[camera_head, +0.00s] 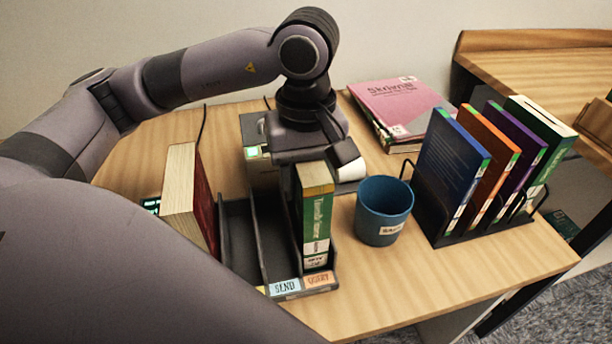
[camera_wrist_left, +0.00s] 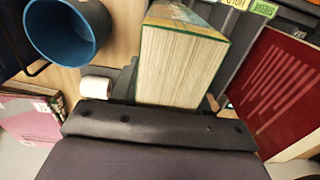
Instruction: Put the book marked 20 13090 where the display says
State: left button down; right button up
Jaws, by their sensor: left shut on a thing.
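A green book (camera_head: 316,222) with white spine labels stands upright in or just above the right lane of the black sorter (camera_head: 235,225). Its number is too small to read. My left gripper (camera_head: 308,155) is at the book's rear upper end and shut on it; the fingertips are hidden. The left wrist view shows the book's page block (camera_wrist_left: 180,65) in front of the gripper. The sorter's front carries a blue SEND label (camera_head: 284,287) and an orange label (camera_head: 319,280). A small lit display (camera_head: 253,152) sits behind the sorter; its text is unreadable.
A thick red book (camera_head: 205,215) stands left of the sorter. A blue cup (camera_head: 384,212) stands close on the right. Beyond it, a black rack (camera_head: 450,236) holds several books. A pink book (camera_head: 385,105) lies at the back. The table's front right is clear.

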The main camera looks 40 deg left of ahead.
pick_arm(q)
jog(key=shift+f, duration=0.15)
jog(key=shift+c, duration=2.4)
grip_release()
notch_tip(320, 180, up, 7)
jog(key=shift+r, duration=0.1)
jog(key=shift+r+p, duration=0.1)
jog(key=shift+p, duration=0.25)
